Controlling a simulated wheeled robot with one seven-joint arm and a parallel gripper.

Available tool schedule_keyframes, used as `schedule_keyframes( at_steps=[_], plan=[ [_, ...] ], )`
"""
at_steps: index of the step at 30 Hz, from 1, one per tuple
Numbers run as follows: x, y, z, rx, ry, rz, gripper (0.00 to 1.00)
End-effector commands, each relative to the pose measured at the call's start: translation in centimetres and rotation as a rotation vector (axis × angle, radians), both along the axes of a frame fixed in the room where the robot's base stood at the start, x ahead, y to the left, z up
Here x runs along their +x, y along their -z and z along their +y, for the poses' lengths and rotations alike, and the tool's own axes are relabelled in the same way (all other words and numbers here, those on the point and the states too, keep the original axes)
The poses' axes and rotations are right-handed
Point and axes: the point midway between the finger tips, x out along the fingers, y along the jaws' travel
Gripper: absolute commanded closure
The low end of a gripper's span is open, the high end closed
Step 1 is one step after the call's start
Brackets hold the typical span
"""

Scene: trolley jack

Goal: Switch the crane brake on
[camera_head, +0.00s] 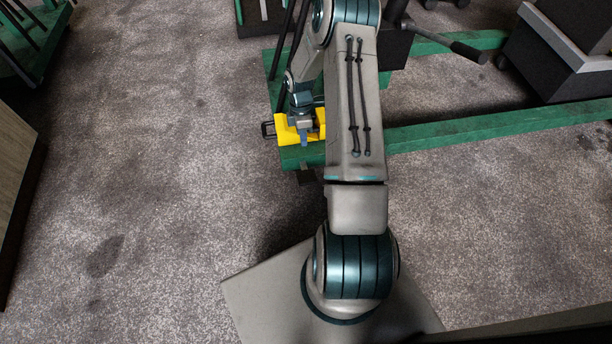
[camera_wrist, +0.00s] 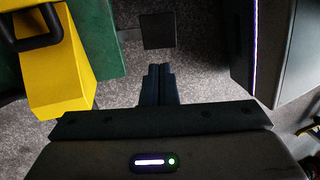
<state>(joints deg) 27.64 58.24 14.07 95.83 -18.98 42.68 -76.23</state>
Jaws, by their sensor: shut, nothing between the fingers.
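The crane's green frame (camera_head: 450,130) stands low over the carpet, with long beams running right. A yellow block (camera_head: 288,130) with a black loop handle sits at its near left end; it also shows at upper left in the wrist view (camera_wrist: 62,70). A dark flat plate (camera_head: 306,178) sticks out below that end, close to the floor. In the wrist view a dark square plate (camera_wrist: 158,30), perhaps the brake pedal, lies just beyond my fingertips, with a visible gap. My gripper (camera_wrist: 160,70) is shut and empty, beside the yellow block.
My arm hides part of the crane frame. A black lever (camera_head: 455,46) reaches right from the crane. A dark box-like unit (camera_head: 565,45) stands at upper right, and a wooden panel (camera_head: 15,170) at the left edge. Carpet (camera_head: 150,180) is clear on the left.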

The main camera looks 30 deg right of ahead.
Motion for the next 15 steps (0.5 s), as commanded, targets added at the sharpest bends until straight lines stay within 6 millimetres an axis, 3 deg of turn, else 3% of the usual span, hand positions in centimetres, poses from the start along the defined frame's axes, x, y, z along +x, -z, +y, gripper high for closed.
schedule_keyframes(
  at_steps=[2,15],
  plan=[
    [0.01,0.82,-0.07,0.006,-0.009,0.001,1.0],
    [-0.22,1.48,-0.05,0.007,-0.01,0.004,1.0]
  ],
)
